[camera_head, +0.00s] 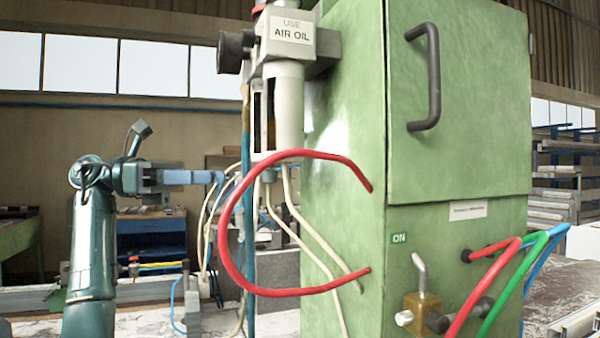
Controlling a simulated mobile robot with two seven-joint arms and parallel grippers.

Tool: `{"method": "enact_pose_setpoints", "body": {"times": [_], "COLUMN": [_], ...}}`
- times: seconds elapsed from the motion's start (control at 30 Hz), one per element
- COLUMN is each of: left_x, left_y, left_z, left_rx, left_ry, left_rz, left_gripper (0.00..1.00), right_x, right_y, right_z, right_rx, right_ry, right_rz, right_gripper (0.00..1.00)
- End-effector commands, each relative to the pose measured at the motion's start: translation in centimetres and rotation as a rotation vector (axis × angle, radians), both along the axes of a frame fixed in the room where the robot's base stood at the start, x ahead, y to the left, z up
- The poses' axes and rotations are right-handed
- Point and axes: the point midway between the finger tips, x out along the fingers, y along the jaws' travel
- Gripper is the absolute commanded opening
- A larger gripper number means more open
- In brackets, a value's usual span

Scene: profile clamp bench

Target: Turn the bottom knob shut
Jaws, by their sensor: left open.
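The air oil unit (284,95) hangs on the left side of the green cabinet. A small knob-like fitting (267,176) sits at its lower end, below the bowl and partly hidden by the red hose. I cannot tell whether this fitting is turned open or shut. A black knob (232,52) sticks out to the left at the unit's upper part. My left gripper (218,177) is open and points right, with its blue fingers left of the unit's lower end. It appears apart from the fitting and holds nothing that I can see. My right gripper is not in view.
A red hose (224,225) loops out from the cabinet (345,215) in front of the unit's lower end. Pale hoses (300,219) hang below it. A brass valve (424,308) with a lever is at the cabinet's lower front, beside red, green and blue hoses.

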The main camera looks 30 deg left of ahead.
Motion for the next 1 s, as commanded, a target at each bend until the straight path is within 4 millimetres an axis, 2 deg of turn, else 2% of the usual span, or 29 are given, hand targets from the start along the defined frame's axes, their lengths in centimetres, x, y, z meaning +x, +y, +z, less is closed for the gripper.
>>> {"method": "enact_pose_setpoints", "body": {"times": [0.17,0.33,0.6,0.8,1.0], "left_x": [1.0,2.5,4.9,5.7,5.9], "left_y": [-2.0,-5.2,-9.7,-11.3,-11.6], "left_z": [0.0,0.2,0.2,0.0,0.0], "left_rx": [0.0,-0.002,-0.003,-0.001,0.0], "left_ry": [0.0,-0.001,0.001,0.0,0.001], "left_rz": [-0.006,-0.007,-0.004,-0.002,0.0], "left_gripper": [0.47,0.47,0.47,0.47,0.47], "right_x": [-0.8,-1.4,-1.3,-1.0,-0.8], "right_y": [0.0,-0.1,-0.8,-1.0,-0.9], "right_z": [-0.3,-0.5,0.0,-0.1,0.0], "right_rx": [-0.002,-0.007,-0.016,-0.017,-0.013], "right_ry": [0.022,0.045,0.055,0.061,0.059], "right_rz": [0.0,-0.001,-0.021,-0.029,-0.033], "right_gripper": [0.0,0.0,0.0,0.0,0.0]}}
